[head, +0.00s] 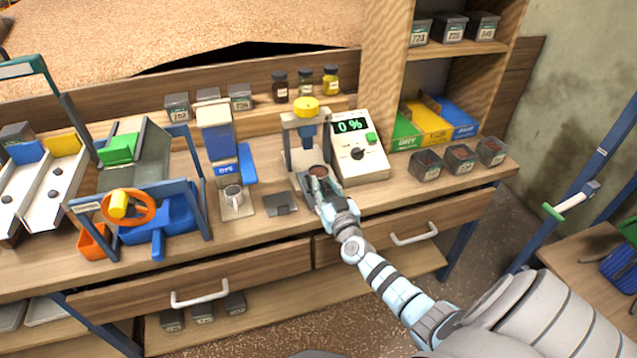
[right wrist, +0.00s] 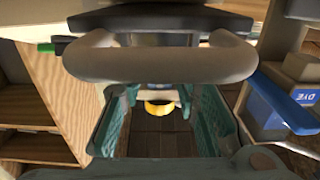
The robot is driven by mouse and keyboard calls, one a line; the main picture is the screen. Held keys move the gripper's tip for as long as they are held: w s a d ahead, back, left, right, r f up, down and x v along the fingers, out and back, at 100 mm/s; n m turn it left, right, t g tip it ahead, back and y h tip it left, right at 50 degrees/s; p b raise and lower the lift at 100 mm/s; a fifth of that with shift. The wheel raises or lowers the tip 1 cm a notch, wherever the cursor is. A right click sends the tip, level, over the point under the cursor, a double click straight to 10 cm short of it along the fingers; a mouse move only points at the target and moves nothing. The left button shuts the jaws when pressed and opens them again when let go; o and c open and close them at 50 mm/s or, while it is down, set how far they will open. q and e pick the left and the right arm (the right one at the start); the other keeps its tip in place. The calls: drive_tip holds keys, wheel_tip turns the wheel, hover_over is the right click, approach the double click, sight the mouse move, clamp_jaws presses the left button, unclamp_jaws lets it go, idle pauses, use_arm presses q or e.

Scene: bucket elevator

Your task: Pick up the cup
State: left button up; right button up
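A small grey metal cup (head: 233,195) with a handle stands upright under the blue dye dispenser (head: 220,145) in the head view. My right gripper (head: 318,183) is at the foot of the press, to the right of this cup and apart from it. A round reddish-brown patch (head: 318,171) shows at its tips; I cannot tell what holds it. In the right wrist view the two teal fingers (right wrist: 158,120) are spread, with a clear gap between them. A thick grey-brown bar (right wrist: 160,62) crosses in front, not clearly identifiable. My left gripper is out of view.
The press (head: 304,135) with a yellow knob stands behind the gripper. A white meter (head: 358,147) reading 0 % is just to its right. A dark square plate (head: 280,203) lies between cup and gripper. An orange wheel (head: 128,206) is on the left. Small bins (head: 460,158) stand at right.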

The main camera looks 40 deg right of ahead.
drive_tip(key=shift+s, duration=0.1)
clamp_jaws()
